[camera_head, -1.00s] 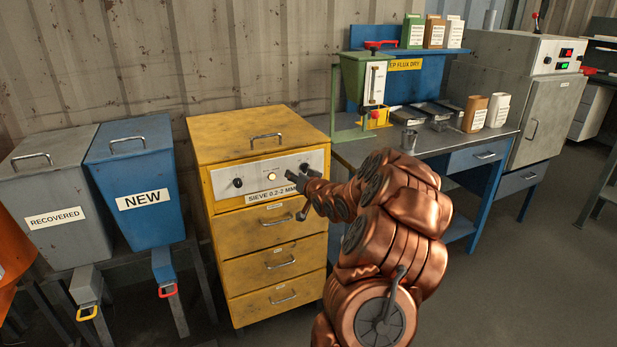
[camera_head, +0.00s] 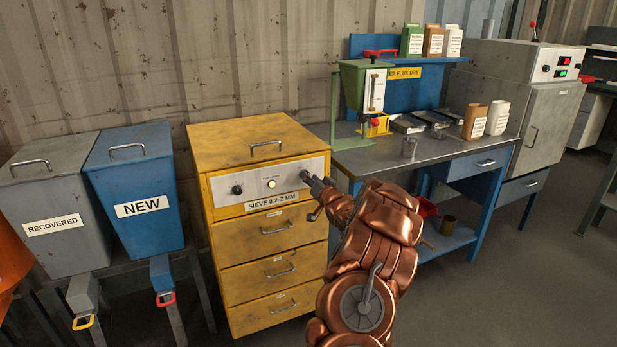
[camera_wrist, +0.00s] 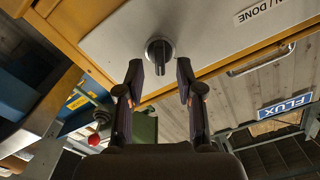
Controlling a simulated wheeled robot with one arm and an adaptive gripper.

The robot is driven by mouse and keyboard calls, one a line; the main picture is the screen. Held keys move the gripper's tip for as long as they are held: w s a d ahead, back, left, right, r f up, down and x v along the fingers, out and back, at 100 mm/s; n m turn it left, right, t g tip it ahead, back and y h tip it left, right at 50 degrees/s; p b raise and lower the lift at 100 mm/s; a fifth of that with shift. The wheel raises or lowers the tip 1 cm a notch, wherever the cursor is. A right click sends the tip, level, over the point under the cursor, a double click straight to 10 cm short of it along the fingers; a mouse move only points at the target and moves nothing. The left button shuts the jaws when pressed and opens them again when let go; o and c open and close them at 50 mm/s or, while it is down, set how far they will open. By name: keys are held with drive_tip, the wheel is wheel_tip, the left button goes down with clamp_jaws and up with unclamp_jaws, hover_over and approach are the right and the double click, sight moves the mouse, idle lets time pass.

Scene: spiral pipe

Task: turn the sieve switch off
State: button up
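The yellow sieve cabinet (camera_head: 257,147) stands against the wall, labelled "SIEVE 0.2-2 MM". Its pale control panel has a dark left knob (camera_head: 237,190), a lit round button (camera_head: 271,184) and a dark right knob (camera_head: 305,176). My gripper (camera_head: 314,185) is at the panel's right end, close to the right knob. In the wrist view, my gripper (camera_wrist: 159,82) is open, its two fingers apart. A dark round knob (camera_wrist: 159,50) with a raised grip bar sits ahead, centred between the fingertips. Whether the fingers touch it cannot be told.
The blue NEW bin (camera_head: 140,180) and grey RECOVERED bin (camera_head: 50,205) stand left of the cabinet. A workbench (camera_head: 380,157) with a green hopper (camera_head: 362,85) is at the right. Open floor lies front right.

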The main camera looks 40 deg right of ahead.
drive_tip(key=shift+x, duration=1)
drive_tip(key=shift+c, duration=0.4)
clamp_jaws()
